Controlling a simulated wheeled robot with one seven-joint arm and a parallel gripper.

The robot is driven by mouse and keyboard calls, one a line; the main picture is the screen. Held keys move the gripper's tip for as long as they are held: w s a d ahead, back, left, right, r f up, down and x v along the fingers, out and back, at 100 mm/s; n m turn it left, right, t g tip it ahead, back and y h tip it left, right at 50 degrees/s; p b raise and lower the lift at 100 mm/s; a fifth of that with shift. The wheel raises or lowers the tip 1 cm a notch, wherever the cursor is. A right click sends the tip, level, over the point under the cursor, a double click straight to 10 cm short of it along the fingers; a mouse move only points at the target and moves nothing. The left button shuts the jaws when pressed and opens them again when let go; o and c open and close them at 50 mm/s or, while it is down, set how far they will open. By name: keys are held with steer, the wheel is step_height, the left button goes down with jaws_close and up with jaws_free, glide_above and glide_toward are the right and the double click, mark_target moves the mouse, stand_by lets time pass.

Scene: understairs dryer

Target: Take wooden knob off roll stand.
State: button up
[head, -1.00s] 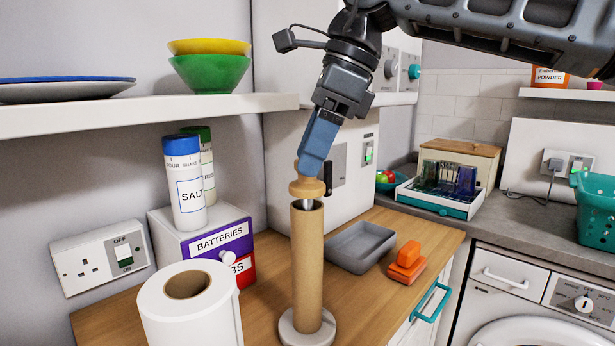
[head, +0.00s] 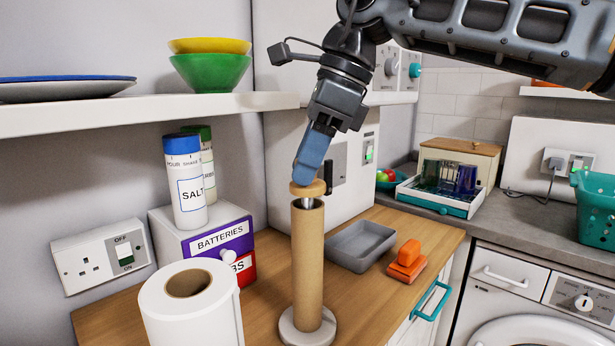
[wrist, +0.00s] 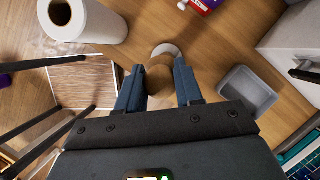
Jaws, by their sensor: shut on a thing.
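The wooden knob (head: 308,188) sits at the top of the roll stand, with a short length of metal rod showing between it and the brown cardboard tube. The roll stand (head: 306,328) stands upright on the wooden worktop; its round pale base shows, and the tube (head: 307,265) hides most of its rod. My gripper (head: 309,176) comes down from above and is shut on the knob, its blue fingers hiding the knob's upper part. In the wrist view the knob (wrist: 159,80) shows between the two fingers, above the stand's pale base (wrist: 166,50).
A white paper roll (head: 190,305) stands left of the stand. A grey tray (head: 361,246) and an orange object (head: 407,261) lie to the right. Behind are a batteries box (head: 205,235) and a salt shaker (head: 185,185). A shelf (head: 150,112) runs above on the left.

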steer(key=shift+r, duration=0.1)
steer(key=shift+r, duration=0.45)
steer(key=v, duration=0.3)
steer(key=shift+a+r, duration=0.15)
steer(key=shift+r, duration=0.2)
steer(key=d+r, duration=0.6)
steer(key=d, duration=0.4)
steer(key=shift+s+d+r+b, duration=0.2)
steer(key=shift+s+d+b, duration=0.15)
steer(key=shift+d, duration=0.05)
